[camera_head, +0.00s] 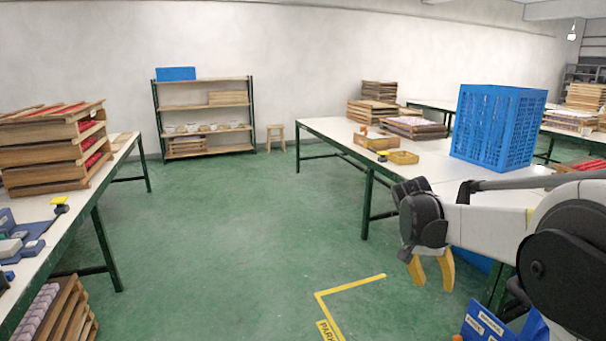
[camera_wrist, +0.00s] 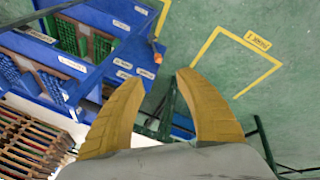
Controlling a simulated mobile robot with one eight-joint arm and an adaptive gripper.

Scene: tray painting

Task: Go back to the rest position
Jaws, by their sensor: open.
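My gripper (camera_head: 432,272) has yellow fingers and hangs over the green floor at the right of the head view, beside the edge of the right table. In the wrist view my gripper (camera_wrist: 158,92) shows its two fingers spread apart, with nothing between them. It points down toward the floor and the side of a blue rack. My arm reaches in from the right edge of the head view, in front of part of the right table.
The right table (camera_head: 330,128) carries a blue crate (camera_head: 497,127) and wooden trays (camera_head: 415,127). The left table (camera_head: 118,158) holds stacked trays (camera_head: 55,150). A blue rack with labelled bins (camera_wrist: 60,65) stands below my gripper. The green floor (camera_head: 230,230) between the tables is clear.

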